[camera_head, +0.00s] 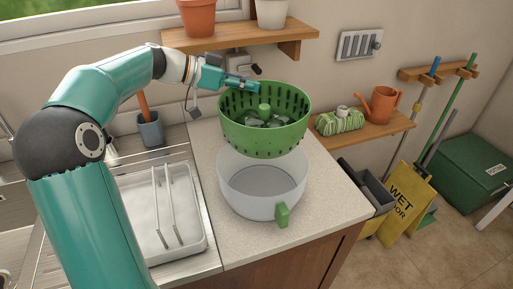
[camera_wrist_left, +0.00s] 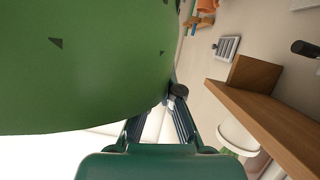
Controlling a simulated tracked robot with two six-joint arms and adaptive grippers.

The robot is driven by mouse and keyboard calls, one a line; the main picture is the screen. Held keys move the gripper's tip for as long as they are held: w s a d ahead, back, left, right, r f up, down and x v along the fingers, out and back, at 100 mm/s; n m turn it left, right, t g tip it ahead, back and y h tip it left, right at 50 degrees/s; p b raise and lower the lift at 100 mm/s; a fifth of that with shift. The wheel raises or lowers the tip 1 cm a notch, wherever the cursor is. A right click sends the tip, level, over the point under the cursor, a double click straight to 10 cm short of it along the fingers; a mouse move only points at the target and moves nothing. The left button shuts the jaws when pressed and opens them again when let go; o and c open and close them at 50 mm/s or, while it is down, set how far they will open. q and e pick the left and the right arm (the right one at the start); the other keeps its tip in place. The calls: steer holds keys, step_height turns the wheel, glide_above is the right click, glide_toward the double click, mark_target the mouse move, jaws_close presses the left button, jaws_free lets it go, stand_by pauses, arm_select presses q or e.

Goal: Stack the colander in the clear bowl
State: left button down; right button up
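The green colander (camera_head: 262,140) hangs upright above the clear bowl (camera_head: 262,205), with its base overlapping the bowl's far rim in the head view. A green knob and some clear pieces show inside it. The bowl stands on the counter, looks empty and has a green tab at its front. My left gripper (camera_head: 243,86) is at the colander's far left rim and appears shut on it; the exact grip is partly hidden. In the left wrist view the colander's wall (camera_wrist_left: 80,65) fills the upper left beside the fingers (camera_wrist_left: 160,122). My right gripper is not in view.
The pale counter (camera_head: 330,205) has free room right of the bowl. A sink with a white tray (camera_head: 165,215) lies left. A shelf with pots (camera_head: 240,38) is above. A lower shelf (camera_head: 375,132) holds an orange watering can (camera_head: 382,104) and a striped cloth (camera_head: 340,122).

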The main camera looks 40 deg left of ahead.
arm_select(q)
step_height(320, 180, down, 16)
steer(key=p, duration=0.1)
steer(key=shift+p, duration=0.35)
steer(key=f+b, duration=0.1)
steer(key=b, duration=0.1)
steer(key=shift+f+b, duration=0.1)
steer(key=shift+b, duration=0.3)
stand_by(0.4)
steer(key=c, duration=1.8)
jaws_free()
steer(key=shift+c, duration=0.2)
